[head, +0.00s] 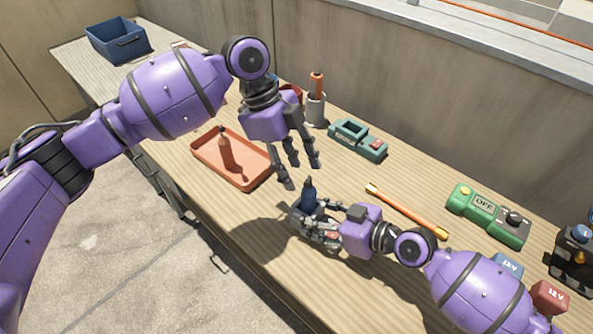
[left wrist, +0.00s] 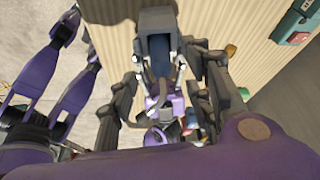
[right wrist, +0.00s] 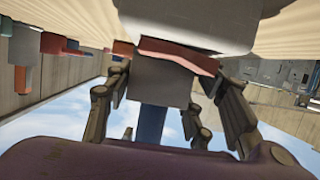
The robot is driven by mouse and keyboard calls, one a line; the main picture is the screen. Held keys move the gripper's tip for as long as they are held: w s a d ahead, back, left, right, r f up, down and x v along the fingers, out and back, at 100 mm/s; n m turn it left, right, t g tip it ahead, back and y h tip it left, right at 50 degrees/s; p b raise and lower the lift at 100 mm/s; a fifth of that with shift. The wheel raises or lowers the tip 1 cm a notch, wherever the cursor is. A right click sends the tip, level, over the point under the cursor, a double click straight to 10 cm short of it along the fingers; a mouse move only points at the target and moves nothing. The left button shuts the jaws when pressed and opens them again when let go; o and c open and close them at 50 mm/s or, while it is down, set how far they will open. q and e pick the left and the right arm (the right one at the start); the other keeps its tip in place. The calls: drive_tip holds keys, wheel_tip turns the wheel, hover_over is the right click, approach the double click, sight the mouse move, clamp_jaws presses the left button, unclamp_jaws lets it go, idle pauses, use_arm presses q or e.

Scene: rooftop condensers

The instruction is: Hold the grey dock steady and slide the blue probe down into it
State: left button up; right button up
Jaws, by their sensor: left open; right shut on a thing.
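The grey dock (head: 300,222) is at the table's front edge, partly hidden by my right gripper (head: 318,228), which is shut on it. The dark blue probe (head: 309,197) stands upright at the dock with its top showing; how deep it sits I cannot tell. In the right wrist view, the grey dock (right wrist: 160,82) is between the fingers and the blue probe (right wrist: 151,122) shows past it. My left gripper (head: 300,174) is open and empty, its fingers pointing down just above the probe. The left wrist view shows the blue probe (left wrist: 160,62) between its spread fingers.
An orange tray (head: 205,168) holding a red-brown bottle-like piece lies left. Behind are a grey cup (head: 315,112) with an orange-handled thing, a green-grey slotted box (head: 358,140), an orange rod (head: 405,211) and a green switch box (head: 488,213). A blue bin (head: 117,42) stands far left.

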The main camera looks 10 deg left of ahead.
drive_tip(key=o, duration=1.4)
drive_tip(key=shift+o, duration=0.7)
drive_tip(key=o, duration=0.4)
drive_tip(key=shift+c, duration=0.2)
use_arm(q)
drive_tip(key=b, duration=0.3)
hover_over(295, 202)
drive_tip(key=shift+g, duration=0.3)
wheel_tip(295, 202, down, 6)
drive_tip(key=shift+a+r, duration=0.1)
drive_tip(key=shift+r, duration=0.15)
use_arm(e)
drive_tip(key=v, duration=0.8)
drive_tip(key=shift+s+d+f, duration=0.1)
drive_tip(key=shift+s+f, duration=0.05)
use_arm(q)
drive_tip(key=shift+f, duration=0.2)
use_arm(e)
drive_tip(key=shift+s+d+r, duration=0.15)
drive_tip(key=shift+d+r, duration=0.15)
drive_tip(key=shift+r, duration=0.1)
